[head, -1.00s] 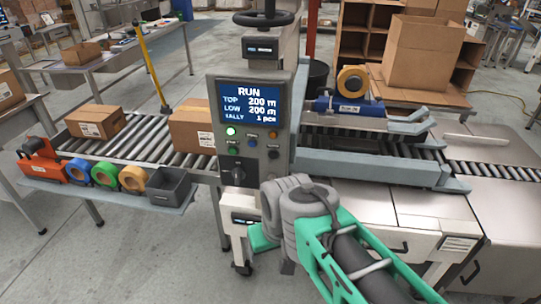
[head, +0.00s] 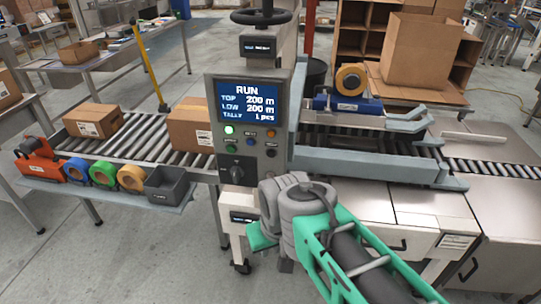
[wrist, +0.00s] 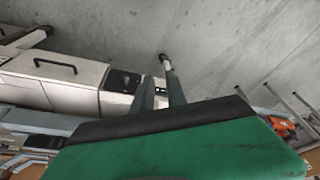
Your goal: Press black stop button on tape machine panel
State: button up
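The tape machine's grey panel (head: 212,165) stands upright in the middle of the head view. Its screen (head: 248,103) reads RUN, with TOP 200 m, LOW 200 m and TALLY 1 pcs. Below are a bright green lamp (head: 230,130), orange, blue and green buttons, and a small black button (head: 270,153) at lower right. A large black knob (head: 237,174) sits lower. My gripper is below the panel, mostly hidden behind my wrist in the head view. In the wrist view my gripper (wrist: 160,82) has two dark fingers apart with nothing between them. The panel's buttons are not visible there.
Cartons (head: 190,128) sit on the roller conveyor at left. A shelf (head: 150,201) with tape rolls and a grey bin juts out left of the panel. A blue tape head (head: 347,104) and side rail (head: 365,166) are at right. Open floor lies in front at left.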

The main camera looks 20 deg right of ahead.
grip_shut()
dwell(0.8)
